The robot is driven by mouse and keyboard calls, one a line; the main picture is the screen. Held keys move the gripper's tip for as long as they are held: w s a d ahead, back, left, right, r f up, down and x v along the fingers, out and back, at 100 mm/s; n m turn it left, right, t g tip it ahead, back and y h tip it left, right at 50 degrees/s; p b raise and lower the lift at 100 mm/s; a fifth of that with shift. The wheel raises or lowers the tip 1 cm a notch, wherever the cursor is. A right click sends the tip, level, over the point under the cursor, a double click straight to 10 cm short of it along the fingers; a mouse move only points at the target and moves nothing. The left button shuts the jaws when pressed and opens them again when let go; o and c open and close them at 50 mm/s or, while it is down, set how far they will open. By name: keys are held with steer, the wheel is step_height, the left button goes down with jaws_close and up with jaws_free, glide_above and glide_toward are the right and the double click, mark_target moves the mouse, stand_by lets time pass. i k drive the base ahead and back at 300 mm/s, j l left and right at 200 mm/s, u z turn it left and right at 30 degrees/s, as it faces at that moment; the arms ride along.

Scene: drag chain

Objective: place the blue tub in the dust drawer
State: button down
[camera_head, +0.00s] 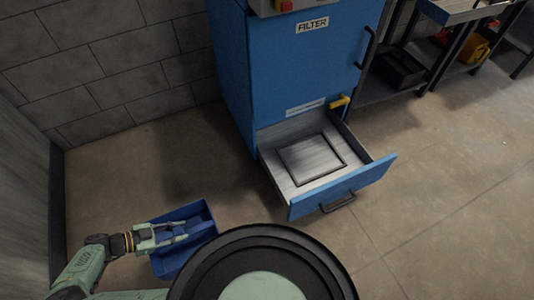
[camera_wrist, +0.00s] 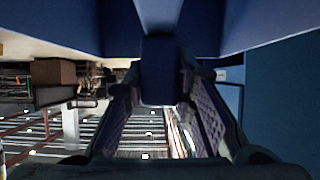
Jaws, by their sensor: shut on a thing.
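The blue tub (camera_head: 200,215) is an open rectangular bin at the lower left of the head view, beside my arm. My gripper (camera_head: 172,236) reaches across it from the left and is shut on it. In the wrist view the tub (camera_wrist: 160,75) fills the upper middle, with a blue part of it between the fingers of my gripper (camera_wrist: 160,100). The dust drawer (camera_head: 362,182) is pulled out at the bottom of the blue filter cabinet (camera_head: 290,70), to the right of the tub. A flat framed panel lies on its floor. The tub's underside is hidden.
A grey block wall (camera_head: 95,60) stands behind on the left, and a grey panel (camera_head: 25,200) runs along the left edge. Dark shelving (camera_head: 400,70) is at the upper right. The floor (camera_head: 440,200) right of the drawer is clear.

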mark_target(312, 158)
steer(key=i+l, duration=0.3)
steer(key=i, duration=0.15)
steer(key=i+l, duration=0.3)
steer(key=i, duration=0.15)
